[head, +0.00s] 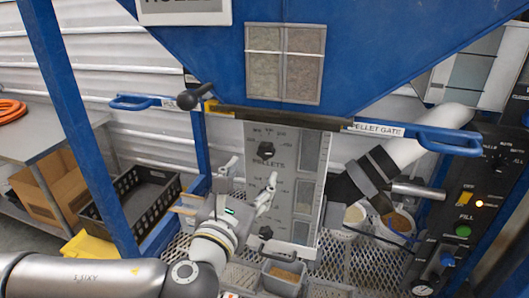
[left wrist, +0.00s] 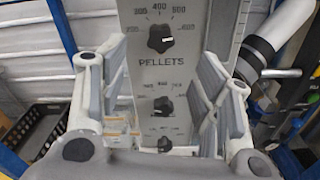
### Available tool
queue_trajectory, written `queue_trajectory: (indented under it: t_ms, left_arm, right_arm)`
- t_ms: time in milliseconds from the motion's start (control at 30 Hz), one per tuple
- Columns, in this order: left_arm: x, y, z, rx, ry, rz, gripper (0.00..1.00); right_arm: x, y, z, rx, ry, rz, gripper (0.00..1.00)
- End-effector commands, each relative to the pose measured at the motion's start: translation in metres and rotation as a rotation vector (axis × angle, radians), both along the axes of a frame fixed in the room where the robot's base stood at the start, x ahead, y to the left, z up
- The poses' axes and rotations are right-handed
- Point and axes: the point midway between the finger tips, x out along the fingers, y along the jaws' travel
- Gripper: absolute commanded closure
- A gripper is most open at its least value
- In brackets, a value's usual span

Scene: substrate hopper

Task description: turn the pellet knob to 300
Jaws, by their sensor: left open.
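The pellet knob (head: 266,149) is a dark lobed knob on a grey panel, above the word PELLETS; it also shows in the left wrist view (left wrist: 161,38). Numbers such as 400 and 600 arc over it. A small pale mark shows on its right side, but I cannot tell the exact setting. My left gripper (head: 250,178) is open and empty in front of the panel, its fingers spread to either side below the pellet knob, apart from it. In the left wrist view the fingers (left wrist: 164,78) flank the panel. My right gripper is not in view.
A second knob (left wrist: 163,105) and a third knob (left wrist: 164,144) sit lower on the panel. The blue pellet gate handle (head: 450,140) and a white tube with black bands (head: 405,150) are to the right. A small bin (head: 283,278) stands below on mesh.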

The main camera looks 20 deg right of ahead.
Motion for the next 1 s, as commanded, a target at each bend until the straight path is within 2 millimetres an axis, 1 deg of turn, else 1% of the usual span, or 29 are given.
queue_trajectory:
  t_ms: [300, 600, 800, 1000]
  left_arm:
    - [0.035, -0.024, 0.003, -0.001, 0.002, 0.001, 0.42]
    - [0.067, -0.046, 0.002, -0.003, 0.002, 0.001, 0.42]
    - [0.08, -0.055, 0.001, -0.004, 0.003, 0.0, 0.42]
    - [0.084, -0.057, 0.0, -0.004, 0.004, 0.0, 0.42]
  right_arm:
    - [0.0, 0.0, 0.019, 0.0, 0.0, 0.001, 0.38]
    - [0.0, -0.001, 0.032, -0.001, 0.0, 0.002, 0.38]
    - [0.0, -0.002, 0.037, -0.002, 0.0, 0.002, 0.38]
    - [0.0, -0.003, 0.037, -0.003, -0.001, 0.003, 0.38]
